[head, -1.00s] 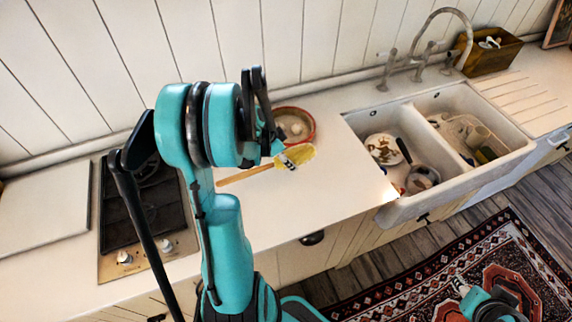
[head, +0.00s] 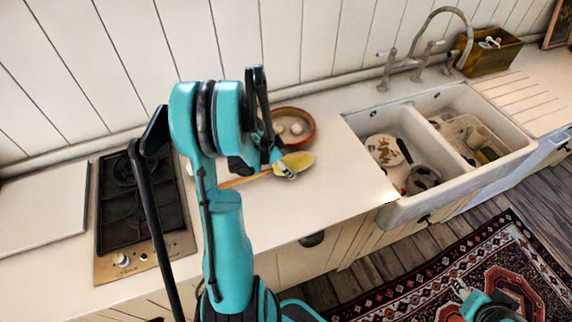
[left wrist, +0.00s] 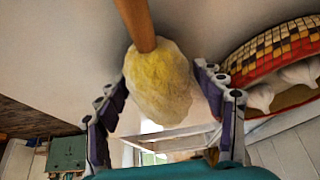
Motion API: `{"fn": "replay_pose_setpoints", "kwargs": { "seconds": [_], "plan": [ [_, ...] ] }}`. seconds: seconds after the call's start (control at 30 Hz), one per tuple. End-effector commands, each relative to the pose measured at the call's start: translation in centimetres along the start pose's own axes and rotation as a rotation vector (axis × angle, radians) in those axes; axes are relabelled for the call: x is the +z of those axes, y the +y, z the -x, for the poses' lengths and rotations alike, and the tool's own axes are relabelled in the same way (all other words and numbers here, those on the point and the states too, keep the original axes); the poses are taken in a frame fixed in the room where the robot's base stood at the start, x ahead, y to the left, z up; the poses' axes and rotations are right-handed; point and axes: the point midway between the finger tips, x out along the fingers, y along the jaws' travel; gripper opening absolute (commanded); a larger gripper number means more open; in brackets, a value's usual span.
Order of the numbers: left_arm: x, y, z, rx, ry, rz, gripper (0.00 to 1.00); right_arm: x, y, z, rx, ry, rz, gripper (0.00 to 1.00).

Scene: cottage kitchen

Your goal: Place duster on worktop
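The duster has a pale yellow head (head: 293,165) and a wooden handle (head: 246,180), and shows over the worktop (head: 320,195) left of the sink. My left gripper (head: 277,160) is at its head. The handle runs away from the gripper towards the top. I cannot tell whether the duster touches the worktop. My right gripper (head: 461,289) is at the lower right over the rug, too small to read.
A round reddish dish (head: 308,126) holding pale items stands just behind the duster. A black hob (head: 116,220) is to the left. The double sink (head: 385,210) holds dishes. A wooden box (head: 490,58) stands at the back right. The worktop in front of the duster is clear.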

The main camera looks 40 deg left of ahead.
Motion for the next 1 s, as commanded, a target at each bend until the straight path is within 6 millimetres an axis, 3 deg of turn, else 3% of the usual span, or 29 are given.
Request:
{"fn": "replay_pose_setpoints", "kwargs": {
  "seconds": [0.37,0.47,0.8,1.0],
  "plan": [
    [-0.2,0.0,0.5,0.000,0.000,0.000,0.72,-0.3,0.0,0.4,0.000,0.000,0.000,0.40],
    [-0.2,0.0,1.8,-0.001,0.000,0.002,0.72,-0.5,0.0,0.7,0.000,0.000,0.000,0.40],
    [-0.2,0.0,9.3,-0.001,0.000,0.002,0.72,-1.5,0.0,2.1,0.000,0.000,0.000,0.40],
    [-0.2,0.0,11.8,0.000,0.000,0.001,0.72,-1.8,0.0,2.5,0.000,0.000,0.000,0.40]
  ]
}}
